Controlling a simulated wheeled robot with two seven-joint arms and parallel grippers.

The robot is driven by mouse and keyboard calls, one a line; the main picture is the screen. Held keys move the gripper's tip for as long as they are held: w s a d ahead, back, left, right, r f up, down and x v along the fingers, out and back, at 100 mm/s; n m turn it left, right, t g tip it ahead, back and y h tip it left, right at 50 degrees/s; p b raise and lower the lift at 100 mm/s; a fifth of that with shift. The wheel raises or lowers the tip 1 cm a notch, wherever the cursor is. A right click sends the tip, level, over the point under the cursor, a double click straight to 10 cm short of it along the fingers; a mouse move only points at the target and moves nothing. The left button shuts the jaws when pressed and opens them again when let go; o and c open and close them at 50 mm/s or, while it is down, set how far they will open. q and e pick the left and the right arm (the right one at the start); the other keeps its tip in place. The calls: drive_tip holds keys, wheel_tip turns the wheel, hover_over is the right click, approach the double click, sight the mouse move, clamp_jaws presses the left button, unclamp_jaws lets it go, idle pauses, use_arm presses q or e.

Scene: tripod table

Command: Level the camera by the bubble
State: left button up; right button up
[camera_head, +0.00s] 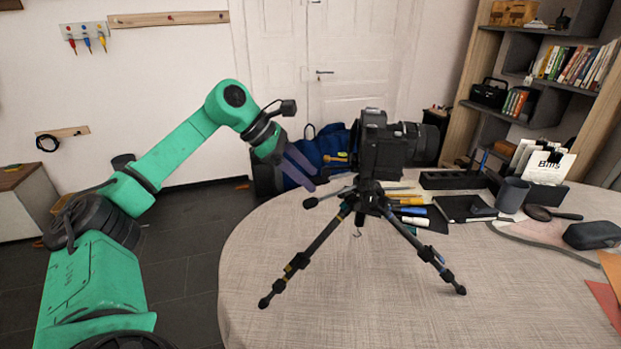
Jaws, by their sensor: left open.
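A black camera (391,145) is mounted on a small black tripod (368,203) on the round table (330,310). Its lens points right. The tripod's legs are spread, and a handle sticks out to the left of its head. My left gripper (304,168) is open and empty, left of the camera and near the handle's end, apart from the camera body as far as I can tell. The bubble is too small or hidden to make out. My right gripper is not in view.
Behind and right of the tripod lie pens and markers (412,209), a black notebook (464,208), a grey mug (512,194) and a bills holder (547,166). A dark case (592,235) sits at the right. The table front is clear. A blue bag (325,147) stands behind.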

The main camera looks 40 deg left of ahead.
use_arm(q)
drive_tip(key=p+v, duration=0.2)
drive_tip(key=v, duration=1.1)
drive_tip(key=shift+s+f, duration=0.1)
